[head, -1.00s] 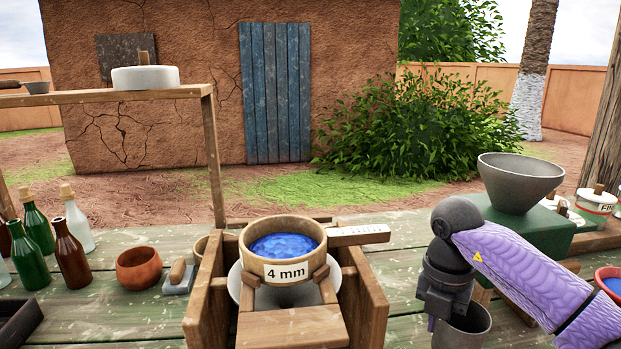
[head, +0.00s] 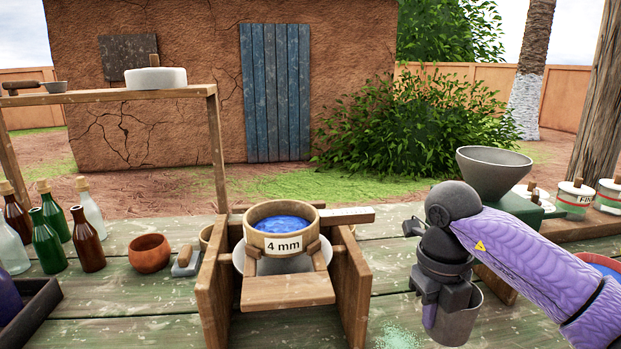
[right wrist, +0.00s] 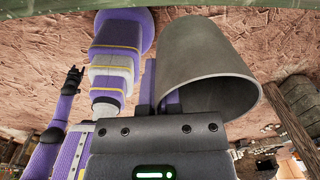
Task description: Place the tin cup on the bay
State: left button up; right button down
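My right gripper (head: 447,293) is shut on the grey tin cup (head: 460,318), holding it at the right front of the table in the head view. The cup looks nearly upright, slightly tilted. In the right wrist view the tin cup (right wrist: 207,65) shows large beyond the gripper body, its mouth facing lower right; the fingers are mostly hidden. My left gripper is outside the head view; a dark gripper on a purple arm (right wrist: 74,80), seemingly my left, shows small in the right wrist view. I cannot tell which surface is the bay.
A wooden stand (head: 350,290) holds a sieve marked 4 mm (head: 283,245) with blue contents, left of the cup. A grey funnel (head: 493,170) stands behind my right arm. Bottles (head: 87,240), a brown bowl (head: 149,254) and a dark tray (head: 40,310) are left. A pale speckled patch (head: 398,338) lies left of the cup.

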jog(key=s+a+r+n+p, duration=0.1)
jog(key=s+a+r+n, duration=0.2)
jog(key=n, duration=1.3)
jog(key=s+a+r+n+p, duration=0.1)
jog(key=s+r+n, duration=0.35)
jog(key=n, duration=1.15)
jog(key=s+f+n, duration=0.1)
jog(key=s+f, duration=0.3)
jog(key=f, duration=0.6)
jog(key=shift+s+d+y, duration=0.25)
jog(key=shift+s+y, duration=0.1)
jog(key=shift+y, duration=0.05)
jog(key=shift+a, duration=0.1)
